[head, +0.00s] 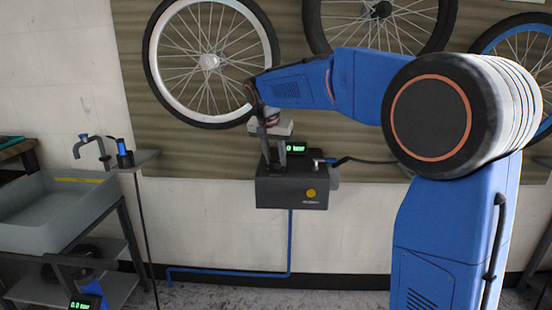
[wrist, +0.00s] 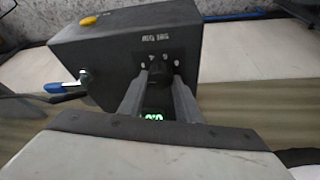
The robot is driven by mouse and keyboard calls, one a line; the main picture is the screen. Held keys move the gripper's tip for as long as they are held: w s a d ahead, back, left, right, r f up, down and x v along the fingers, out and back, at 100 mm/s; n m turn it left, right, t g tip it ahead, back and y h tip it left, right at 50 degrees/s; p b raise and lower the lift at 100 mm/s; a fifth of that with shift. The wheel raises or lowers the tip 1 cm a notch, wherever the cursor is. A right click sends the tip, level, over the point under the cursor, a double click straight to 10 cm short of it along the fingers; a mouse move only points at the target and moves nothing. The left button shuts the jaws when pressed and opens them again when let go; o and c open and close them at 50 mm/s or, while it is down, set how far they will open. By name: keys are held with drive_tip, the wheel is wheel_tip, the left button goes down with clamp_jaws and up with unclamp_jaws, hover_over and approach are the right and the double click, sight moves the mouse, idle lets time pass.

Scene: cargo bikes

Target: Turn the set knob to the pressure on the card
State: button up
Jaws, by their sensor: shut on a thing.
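The dark grey pressure box (head: 291,192) hangs on the wall below the bike wheels; it fills the upper part of the wrist view (wrist: 95,55). The black set knob (wrist: 157,73) sits on its face between my two grey fingers, with small white scale marks and lettering around it. My gripper (wrist: 158,85) is shut on the knob; in the head view my gripper (head: 273,158) reaches down to the box and hides the knob. A green display (head: 296,149) is lit beside it, partly covered by a finger in the wrist view. I see no readable card.
A blue-handled lever (wrist: 65,87) and a yellow button (wrist: 88,21) are on the box. A grey sink (head: 45,230) and a small shelf (head: 137,160) stand at the left. Bike wheels (head: 209,62) hang above. Another green display (head: 80,305) shows at the lower left.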

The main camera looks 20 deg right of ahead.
drive_tip(key=m, duration=0.2)
drive_tip(key=m+g+h, duration=0.1)
drive_tip(key=m, duration=0.1)
drive_tip(key=shift+w+a+m, duration=0.15)
drive_tip(key=shift+m, duration=0.25)
drive_tip(key=shift+g, duration=0.3)
drive_tip(key=o, duration=1.1)
drive_tip(key=shift+c, duration=0.2)
drive_tip(key=v, duration=1.7)
drive_tip(key=shift+a, duration=0.25)
